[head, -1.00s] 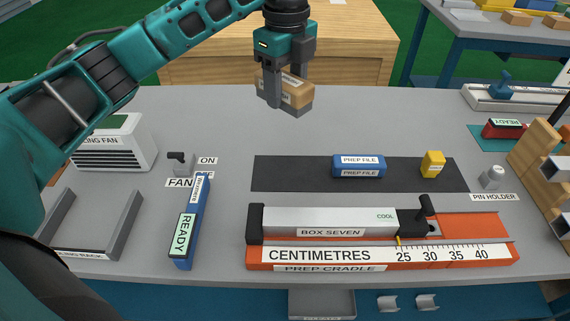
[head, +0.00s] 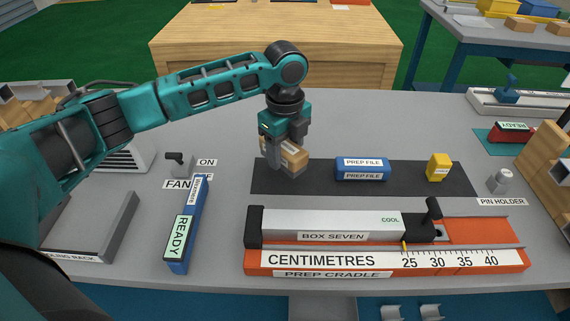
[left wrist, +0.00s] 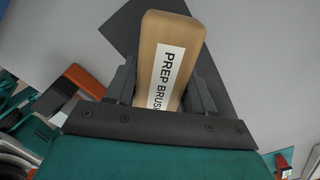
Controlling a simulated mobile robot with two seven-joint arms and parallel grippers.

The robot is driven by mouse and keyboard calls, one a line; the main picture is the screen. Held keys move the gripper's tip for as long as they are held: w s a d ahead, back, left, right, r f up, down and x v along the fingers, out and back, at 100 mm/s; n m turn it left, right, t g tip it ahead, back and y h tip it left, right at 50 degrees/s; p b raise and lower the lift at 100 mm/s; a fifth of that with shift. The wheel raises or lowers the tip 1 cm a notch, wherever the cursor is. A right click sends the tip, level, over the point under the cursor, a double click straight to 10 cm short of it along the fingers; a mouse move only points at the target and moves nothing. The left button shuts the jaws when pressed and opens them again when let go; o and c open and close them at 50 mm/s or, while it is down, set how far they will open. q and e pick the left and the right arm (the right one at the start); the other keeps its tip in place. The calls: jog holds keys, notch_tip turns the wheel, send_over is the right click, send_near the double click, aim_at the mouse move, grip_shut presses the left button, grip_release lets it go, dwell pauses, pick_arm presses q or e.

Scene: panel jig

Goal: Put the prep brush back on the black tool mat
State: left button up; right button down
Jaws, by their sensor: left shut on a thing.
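My left gripper (head: 279,155) is shut on the prep brush (head: 294,158), a tan wooden block with a white label. The brush also shows in the left wrist view (left wrist: 175,60), held between the fingers with its label reading PREP BRUSH. The gripper points down over the left end of the black tool mat (head: 310,183). The brush is low over the mat; I cannot tell whether it touches it. The mat also shows behind the brush in the left wrist view (left wrist: 122,28). My right gripper is not in view.
On the mat stand a blue prep file (head: 360,169) and a yellow block (head: 438,167). The prep cradle (head: 320,262) with box seven lies in front. A blue READY device (head: 185,225) and the fan switch (head: 178,165) are at left. The mat between brush and file is clear.

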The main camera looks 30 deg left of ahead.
aim_at(285, 164)
pick_arm(q)
jog(key=shift+f, duration=1.95)
jog(key=o, duration=1)
jog(key=shift+f, duration=0.15)
notch_tip(285, 164, up, 12)
jog(key=shift+r+p, duration=0.2)
jog(key=shift+p, duration=0.6)
jog(key=shift+f, duration=0.1)
